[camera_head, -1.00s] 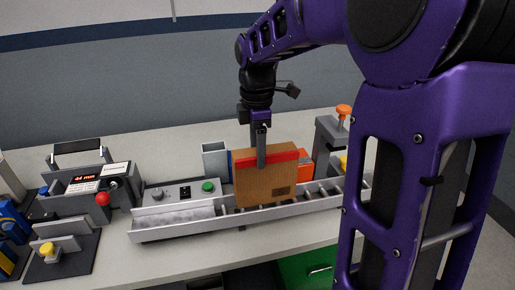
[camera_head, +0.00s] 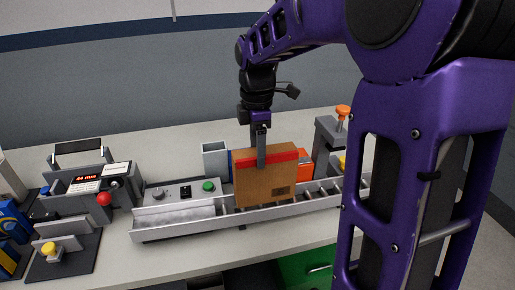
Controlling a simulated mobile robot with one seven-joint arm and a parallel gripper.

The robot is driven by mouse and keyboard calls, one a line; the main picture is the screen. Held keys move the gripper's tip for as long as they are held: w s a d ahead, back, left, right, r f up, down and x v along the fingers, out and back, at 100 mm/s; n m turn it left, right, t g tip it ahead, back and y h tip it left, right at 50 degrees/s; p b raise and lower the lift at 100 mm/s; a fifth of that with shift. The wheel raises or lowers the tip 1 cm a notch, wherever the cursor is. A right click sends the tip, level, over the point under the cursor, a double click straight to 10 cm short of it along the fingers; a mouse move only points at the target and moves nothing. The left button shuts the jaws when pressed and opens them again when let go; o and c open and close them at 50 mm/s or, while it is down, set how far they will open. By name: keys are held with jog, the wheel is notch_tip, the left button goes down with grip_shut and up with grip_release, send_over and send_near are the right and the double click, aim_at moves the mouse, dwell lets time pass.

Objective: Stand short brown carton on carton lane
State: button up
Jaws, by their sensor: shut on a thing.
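The short brown carton (camera_head: 262,186) has a red band along its top and a small dark patch low on its face. It is upright at the grey metal carton lane (camera_head: 185,222), its lower edge behind the lane's front wall. I cannot tell whether its base touches the lane floor. My gripper (camera_head: 261,160) points down and is shut on the carton's top edge. One finger shows on the near face; the other is hidden behind the carton.
A control box with a green button (camera_head: 208,186) stands behind the lane's left part. A grey stand with an orange knob (camera_head: 343,111) is at the right. A device with a red display (camera_head: 84,184) and a yellow-knobbed fixture (camera_head: 48,248) are at the left. My arm hides the lane's right end.

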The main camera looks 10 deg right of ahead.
dwell(0.5)
jog(key=shift+f+b, duration=0.9)
jog(key=shift+f, duration=0.8)
jog(key=o, duration=1.5)
jog(key=shift+r+p, duration=1.1)
jog(key=shift+r, duration=2.95)
